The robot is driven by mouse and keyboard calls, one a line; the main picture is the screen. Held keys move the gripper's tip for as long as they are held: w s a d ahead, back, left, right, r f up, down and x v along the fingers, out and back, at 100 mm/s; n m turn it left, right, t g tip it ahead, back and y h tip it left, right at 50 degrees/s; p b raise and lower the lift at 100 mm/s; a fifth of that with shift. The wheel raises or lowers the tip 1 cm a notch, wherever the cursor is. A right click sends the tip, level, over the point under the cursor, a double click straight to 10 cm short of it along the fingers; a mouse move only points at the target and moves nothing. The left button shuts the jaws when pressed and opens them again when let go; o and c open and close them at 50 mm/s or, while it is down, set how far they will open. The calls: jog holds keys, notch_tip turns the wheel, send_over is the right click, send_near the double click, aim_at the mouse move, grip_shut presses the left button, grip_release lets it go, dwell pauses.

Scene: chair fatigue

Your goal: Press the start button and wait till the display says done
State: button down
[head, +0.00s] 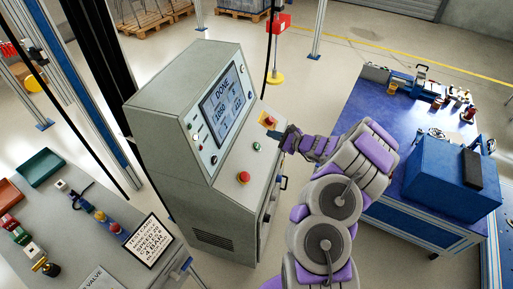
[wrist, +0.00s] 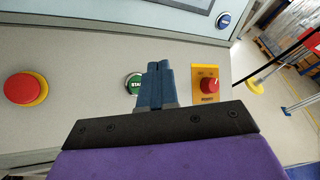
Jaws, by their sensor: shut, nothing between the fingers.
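The grey control cabinet's display (head: 228,105) reads DONE at the top, with smaller figures below. The green start button (head: 257,147) is on the sloping panel beneath it. It also shows in the wrist view (wrist: 131,84), where my fingers partly hide it and its lettering. My gripper (head: 280,136) is at the panel's right side, above and to the right of the button in the head view, and looks clear of it. In the wrist view its blue fingers (wrist: 158,68) are together and empty.
A red mushroom button (head: 243,177) is on the panel left of the start button. A red knob on a yellow plate (head: 268,120) is on its other side, close to my gripper. A blue workbench (head: 350,103) stands right, a grey table (head: 125,265) lower left.

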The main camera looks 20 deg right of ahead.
aim_at(257, 146)
jog(key=f+b, duration=0.1)
jog(key=f, duration=0.1)
jog(key=w+a+f+b, duration=0.1)
jog(key=f, duration=0.1)
jog(key=w+a+f+b, duration=0.1)
jog(key=f+b, duration=0.1)
jog(key=shift+w, duration=0.15)
jog(key=shift+w+a+f, duration=0.15)
jog(key=shift+a+f, duration=0.15)
jog(key=shift+a, duration=0.15)
jog(key=shift+d, duration=0.25)
jog(key=shift+a, duration=0.15)
jog(key=shift+f+b, duration=0.1)
jog(key=shift+b, duration=0.3)
dwell(0.8)
jog(key=shift+w+a+f, duration=0.15)
